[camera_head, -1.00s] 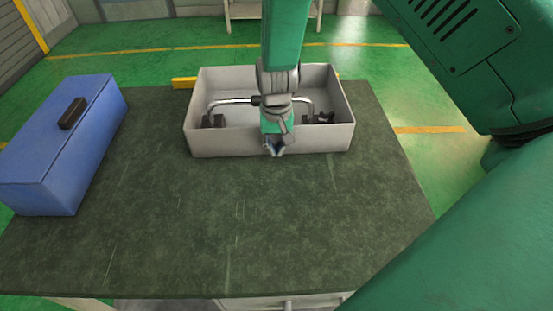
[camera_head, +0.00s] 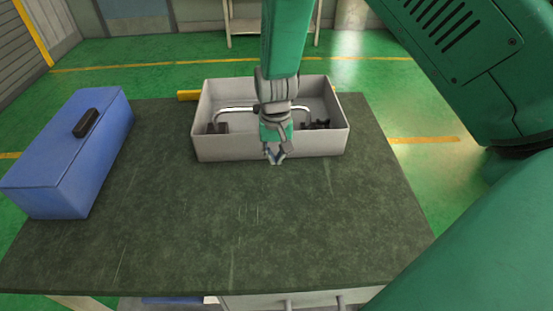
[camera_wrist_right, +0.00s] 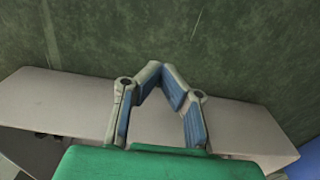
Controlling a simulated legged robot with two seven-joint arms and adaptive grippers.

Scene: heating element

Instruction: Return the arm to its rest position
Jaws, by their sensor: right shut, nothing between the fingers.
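My right arm reaches in from the right in the head view and hangs down over the table. Its gripper (camera_head: 274,158) is in front of the grey bin's near wall, above the dark table top. In the right wrist view the two blue-padded fingers (camera_wrist_right: 160,75) meet at their tips with nothing between them. A heating element (camera_head: 240,109), a bent metal tube with dark ends, lies in the grey bin (camera_head: 225,149). My arm hides the middle of the tube. My left gripper is not in view.
A blue box (camera_head: 65,155) with a black handle stands on the left of the dark green table (camera_head: 190,220). The table's front and right are clear. A yellow piece (camera_head: 189,95) shows behind the bin. A drawer unit (camera_head: 300,299) shows below the front edge.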

